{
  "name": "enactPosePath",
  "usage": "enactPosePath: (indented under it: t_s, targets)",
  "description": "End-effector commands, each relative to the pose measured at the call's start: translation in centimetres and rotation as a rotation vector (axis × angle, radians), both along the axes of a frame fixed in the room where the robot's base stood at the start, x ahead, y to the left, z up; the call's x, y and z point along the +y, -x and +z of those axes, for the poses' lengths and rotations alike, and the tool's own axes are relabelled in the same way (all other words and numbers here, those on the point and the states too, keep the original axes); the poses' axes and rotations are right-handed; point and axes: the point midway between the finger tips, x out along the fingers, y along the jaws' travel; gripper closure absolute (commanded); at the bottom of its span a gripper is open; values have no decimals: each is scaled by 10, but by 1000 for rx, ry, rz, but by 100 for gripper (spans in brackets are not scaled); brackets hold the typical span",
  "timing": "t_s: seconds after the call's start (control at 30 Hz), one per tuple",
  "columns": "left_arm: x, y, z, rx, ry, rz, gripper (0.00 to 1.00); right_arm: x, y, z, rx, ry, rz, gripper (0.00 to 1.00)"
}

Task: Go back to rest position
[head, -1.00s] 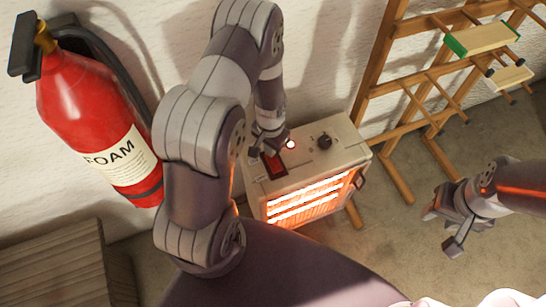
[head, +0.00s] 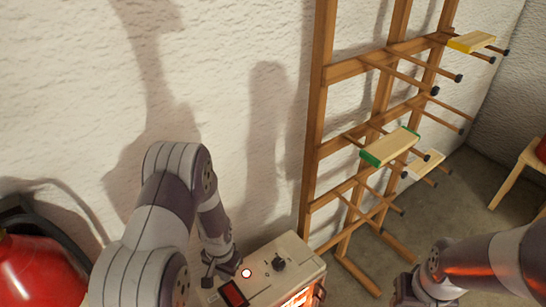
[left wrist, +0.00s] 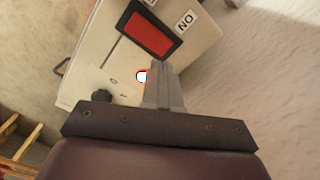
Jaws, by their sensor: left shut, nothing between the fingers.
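My left gripper (head: 209,279) is shut and empty, close to the top of a cream heater (head: 292,250). The heater's bars glow orange. Its top has a red rocker switch (head: 233,293), a lit indicator lamp (head: 246,273) and a black knob (head: 279,263). In the left wrist view the shut fingers (left wrist: 163,72) point toward the red switch (left wrist: 148,36), with the lamp (left wrist: 141,77) beside them; I cannot tell whether they touch the heater. My right gripper (head: 408,291) is at the lower right, partly cut off by the frame edge.
A wooden rack (head: 318,150) with pegs stands against the white wall, holding a green-ended lath (head: 390,146), a yellow one (head: 471,42) and a pale one (head: 424,164). A red fire extinguisher (head: 38,272) is at the lower left. A wooden stool (head: 513,180) is at the right.

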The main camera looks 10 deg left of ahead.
Motion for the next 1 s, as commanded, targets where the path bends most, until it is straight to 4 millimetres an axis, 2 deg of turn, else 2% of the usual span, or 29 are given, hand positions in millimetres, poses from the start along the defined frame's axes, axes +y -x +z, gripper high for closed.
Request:
enactPosePath:
  t_s: [0.1,0.17,0.23,0.3,0.4,0.5,0.57,0.6,0.7,1.0]
  targets:
    - [-1,4,0,17,2,38,100,0,0,0,0,0,0,57]
    - [-4,26,1,77,8,83,100,0,0,0,0,0,0,57]
    - [-10,47,43,117,8,153,100,0,0,10,1,0,0,57]
    - [-19,62,102,116,2,196,100,0,0,27,0,0,0,57]
    - [-33,83,180,71,-2,223,100,0,0,49,-1,0,0,57]
    - [-44,98,240,-12,3,205,100,0,0,68,-1,0,0,57]
    - [-49,98,262,-69,9,184,100,0,0,74,-1,0,0,57]
    - [-51,95,270,-96,12,175,100,0,0,76,-1,0,0,57]
    - [-53,90,277,-120,15,163,100,0,0,77,0,0,0,57]
    - [-53,90,274,-118,15,161,100,0,0,74,0,0,0,57]
